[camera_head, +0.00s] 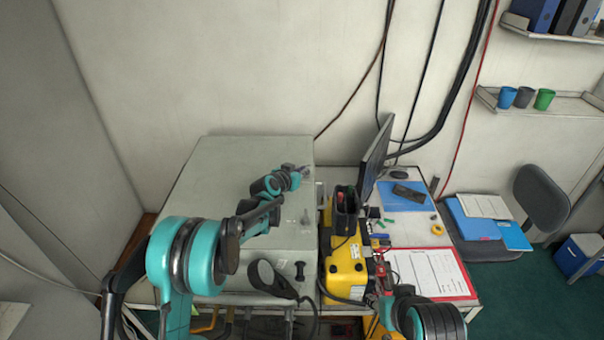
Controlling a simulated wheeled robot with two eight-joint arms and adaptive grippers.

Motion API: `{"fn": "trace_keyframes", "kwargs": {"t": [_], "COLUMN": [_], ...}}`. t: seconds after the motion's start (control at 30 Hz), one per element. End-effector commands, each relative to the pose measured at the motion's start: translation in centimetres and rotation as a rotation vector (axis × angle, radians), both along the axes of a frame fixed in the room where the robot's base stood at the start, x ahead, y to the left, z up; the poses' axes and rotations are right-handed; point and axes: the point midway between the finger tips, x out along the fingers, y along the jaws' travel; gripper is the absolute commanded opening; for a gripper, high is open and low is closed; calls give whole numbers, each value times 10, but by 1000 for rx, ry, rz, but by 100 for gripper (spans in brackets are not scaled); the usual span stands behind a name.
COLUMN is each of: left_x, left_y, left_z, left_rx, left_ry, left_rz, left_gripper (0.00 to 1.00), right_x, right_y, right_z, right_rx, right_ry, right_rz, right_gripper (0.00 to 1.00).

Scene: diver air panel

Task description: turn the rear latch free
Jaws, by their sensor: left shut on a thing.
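The grey panel box (215,210) stands against the wall, left of the middle in the head view. My left gripper (296,171) is at the rear right part of its top, shut on the rear latch (306,171). The jaws hide most of this latch, so its angle cannot be read. A front latch (299,270), small and dark, shows at the box's near right corner, apart from the gripper.
A yellow case (346,268) with a dark open pouch (346,208) stands right of the box. A monitor (376,158), a red clipboard (428,273) and a blue sheet (402,197) are on the table. Black cables hang down the wall. A black loop (268,277) is at the box's front.

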Motion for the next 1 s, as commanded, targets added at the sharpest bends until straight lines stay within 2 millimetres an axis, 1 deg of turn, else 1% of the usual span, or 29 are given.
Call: {"fn": "trace_keyframes", "kwargs": {"t": [0.03, 0.4, 0.7, 1.0], "left_x": [-1, -3, -3, -3], "left_y": [-2, -9, -12, -12], "left_z": [-2, -2, -1, -1], "left_rx": [1, 3, 1, 0], "left_ry": [-1, -3, -1, 1], "left_rz": [27, 246, 388, 463], "left_gripper": [0, 0, 0, 0], "right_x": [0, 0, 0, 0], "right_y": [0, 0, 0, 0], "right_z": [-6, -26, -36, -40], "right_rx": [0, 0, 0, 0], "right_ry": [0, 0, 0, 0], "right_rz": [0, 0, 0, 0], "right_gripper": [40, 40, 40, 40]}}
